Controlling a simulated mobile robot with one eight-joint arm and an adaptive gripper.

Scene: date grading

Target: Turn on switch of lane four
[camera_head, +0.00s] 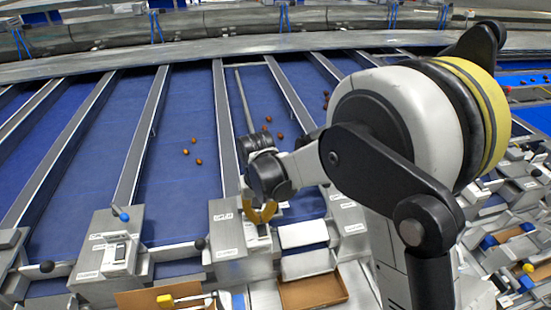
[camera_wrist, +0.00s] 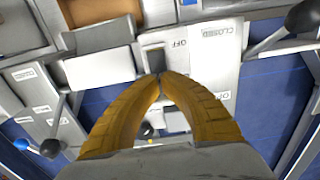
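My gripper (camera_head: 260,220) is over a grey metal control box (camera_head: 226,240) at the front end of a blue lane. In the wrist view its two yellow fingers (camera_wrist: 161,76) meet at the tips, with nothing visible gripped. A dark switch (camera_wrist: 155,60) on a pale plate (camera_wrist: 200,60) lies just beyond the tips; I cannot tell whether they touch it. Labels beside it read "OFF" and "CLOSED". The switch's position is unclear, and the fingers hide part of the plate. No lane number is readable.
A similar box (camera_head: 108,250) with a blue-tipped lever (camera_head: 121,214) stands to the left. Black-knobbed levers (camera_wrist: 304,15) jut out near the gripper. An open cardboard box (camera_head: 313,291) sits in front. Several dates (camera_head: 199,161) lie on the blue lanes.

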